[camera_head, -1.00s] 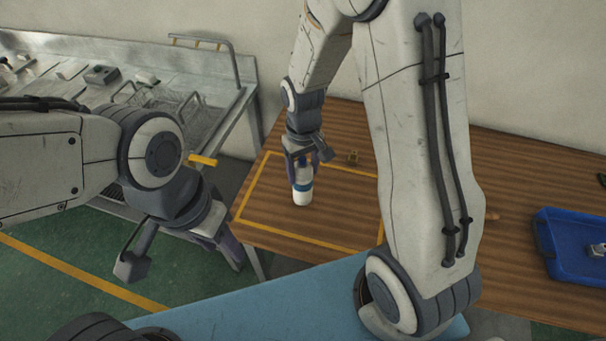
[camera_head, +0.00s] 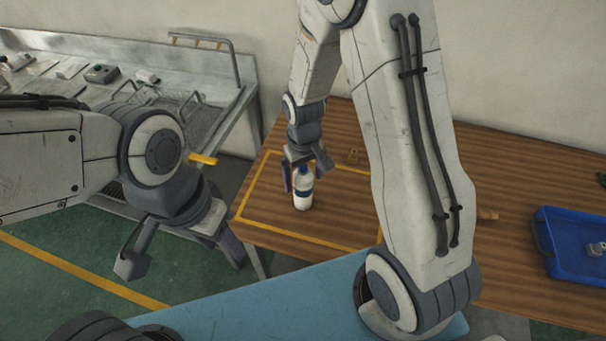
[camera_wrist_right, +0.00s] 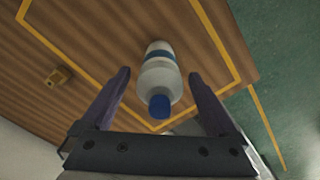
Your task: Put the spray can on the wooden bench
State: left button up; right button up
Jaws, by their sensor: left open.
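The spray can (camera_head: 303,192) is a white bottle with a blue band and a blue cap. It stands upright on the wooden bench (camera_head: 340,215), inside a yellow outline. My right gripper (camera_head: 306,172) is open just behind the can. In the right wrist view, the can (camera_wrist_right: 158,75) shows between the two spread fingers (camera_wrist_right: 158,95), with gaps on both sides. My left gripper (camera_head: 229,247) is open and hangs left of the bench's front corner, away from the can; its fingers are partly hidden.
A small yellowish block (camera_head: 353,155) sits on the bench behind the can. A blue tray (camera_head: 552,262) with a metal part is at the right. A metal counter (camera_head: 225,108) with racks is at the left. My right arm hides the middle of the bench.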

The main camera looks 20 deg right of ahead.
jog(key=r, duration=1.2)
jog(key=shift+s+a+r+b, duration=0.15)
jog(key=shift+a+r+b, duration=0.1)
jog(key=shift+a+b, duration=0.1)
jog(key=s+a+r+n, duration=0.1)
jog(key=s+a, duration=0.2)
jog(key=s, duration=0.3)
jog(key=s+a+r+n, duration=0.1)
jog(key=s+a+n, duration=0.1)
jog(key=s, duration=0.5)
jog(key=s+a+r+n+y, duration=0.1)
jog(key=s+a+n, duration=0.1)
jog(key=s+a, duration=0.2)
jog(key=shift+s+r, duration=0.4)
jog(key=shift+s, duration=0.75)
